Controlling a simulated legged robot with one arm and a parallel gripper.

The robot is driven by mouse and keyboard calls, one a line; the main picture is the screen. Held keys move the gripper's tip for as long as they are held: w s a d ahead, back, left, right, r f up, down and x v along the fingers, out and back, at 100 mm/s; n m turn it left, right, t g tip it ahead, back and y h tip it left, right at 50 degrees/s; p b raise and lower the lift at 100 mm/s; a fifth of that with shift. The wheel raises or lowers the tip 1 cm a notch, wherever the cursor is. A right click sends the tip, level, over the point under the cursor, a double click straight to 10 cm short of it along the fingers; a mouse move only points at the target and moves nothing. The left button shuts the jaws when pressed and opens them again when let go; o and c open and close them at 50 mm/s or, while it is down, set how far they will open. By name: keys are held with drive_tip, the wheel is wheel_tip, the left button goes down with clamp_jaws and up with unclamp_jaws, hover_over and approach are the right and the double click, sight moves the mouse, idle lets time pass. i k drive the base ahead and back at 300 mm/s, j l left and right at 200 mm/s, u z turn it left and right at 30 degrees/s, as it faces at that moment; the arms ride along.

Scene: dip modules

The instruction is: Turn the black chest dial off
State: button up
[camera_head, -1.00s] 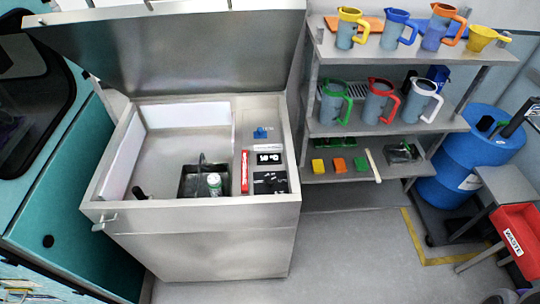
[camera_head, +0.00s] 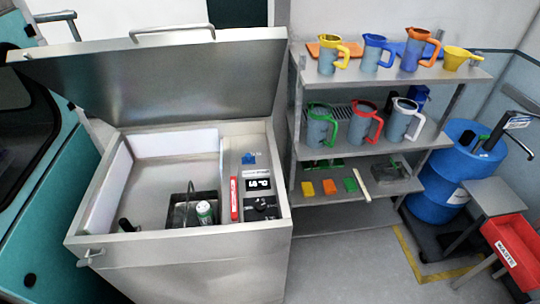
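The steel chest (camera_head: 180,262) stands at the left with its lid (camera_head: 165,80) raised. A panel on the right side inside the chest carries a blue knob (camera_head: 248,158), a small display (camera_head: 258,184) with white digits, and a black dial (camera_head: 262,205) near the front. The dial's pointer position is too small to tell. A red bar-shaped item (camera_head: 234,198) lies left of the display. My gripper is not in view.
A basket with a white and green can (camera_head: 205,212) sits inside the chest. Right of it, a steel shelf (camera_head: 450,75) holds several pitchers. A blue barrel (camera_head: 440,185) and red waste bin (camera_head: 518,245) stand at far right. Floor before the shelf is clear.

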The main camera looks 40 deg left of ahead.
sight(261, 206)
drive_tip(key=u, duration=2.25)
drive_tip(key=z, duration=0.55)
drive_tip(key=i+j+u, duration=0.35)
drive_tip(key=i+l, duration=0.05)
